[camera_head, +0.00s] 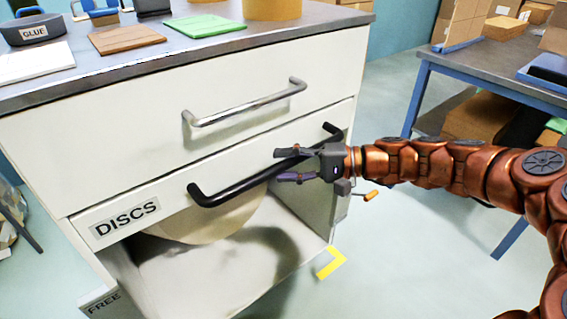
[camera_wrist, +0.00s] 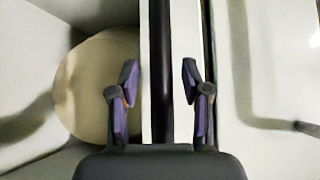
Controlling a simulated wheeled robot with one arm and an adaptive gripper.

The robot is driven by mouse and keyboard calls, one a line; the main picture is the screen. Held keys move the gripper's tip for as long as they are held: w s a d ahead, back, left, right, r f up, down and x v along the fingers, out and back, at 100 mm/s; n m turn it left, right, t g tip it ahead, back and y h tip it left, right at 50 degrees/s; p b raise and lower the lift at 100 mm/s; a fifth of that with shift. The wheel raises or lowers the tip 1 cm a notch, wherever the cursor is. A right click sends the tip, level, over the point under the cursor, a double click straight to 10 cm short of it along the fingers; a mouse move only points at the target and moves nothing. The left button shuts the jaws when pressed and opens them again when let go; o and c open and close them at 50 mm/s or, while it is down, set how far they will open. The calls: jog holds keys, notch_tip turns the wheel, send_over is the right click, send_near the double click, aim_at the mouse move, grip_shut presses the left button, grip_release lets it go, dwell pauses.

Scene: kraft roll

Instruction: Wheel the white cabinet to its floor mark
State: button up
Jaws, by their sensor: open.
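The white cabinet (camera_head: 130,130) fills the left and middle of the head view. Its upper drawer has a silver handle (camera_head: 245,106). The panel below, labelled DISCS, has a black bar handle (camera_head: 240,187). My gripper (camera_head: 286,166) is open at the right part of the black handle, one finger above it and one below. In the wrist view the black bar (camera_wrist: 161,70) runs between the open fingers (camera_wrist: 160,85), with a gap on each side. A yellow corner mark (camera_head: 331,263) lies on the floor by the cabinet's lower right front.
A round tan disc (camera_head: 205,222) sits in the cabinet's open lower bay. A FREE label (camera_head: 104,303) shows at lower left. A small orange-tipped lever (camera_head: 371,195) is at the right side. A blue-legged table (camera_head: 470,60) with boxes stands right. Floor between is clear.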

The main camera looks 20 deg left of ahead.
jog(key=shift+d, duration=0.15)
jog(key=v, duration=1.1)
jog(key=shift+d, duration=0.4)
jog(key=s+d+r+n+h+p, duration=0.1)
jog(key=s+r+n+h+p, duration=0.35)
jog(key=s+r+p, duration=1)
jog(key=s+d+r+m+h+p, duration=0.1)
jog(key=s+d+r+h+p, duration=0.2)
jog(key=s+d+p, duration=0.2)
jog(key=s+d+r+m+t+h+p, duration=0.1)
jog(key=s+d+r+m+h+p, duration=0.1)
jog(key=d+p, duration=0.6)
jog(key=s+d+r+m+h+p, duration=0.2)
jog(key=s+d+r+h+p, duration=0.2)
jog(key=s+d+h+p, duration=0.2)
jog(key=shift+s+d+t+p, duration=0.3)
jog(key=shift+s+d+p, duration=0.3)
jog(key=shift+s+d, duration=0.45)
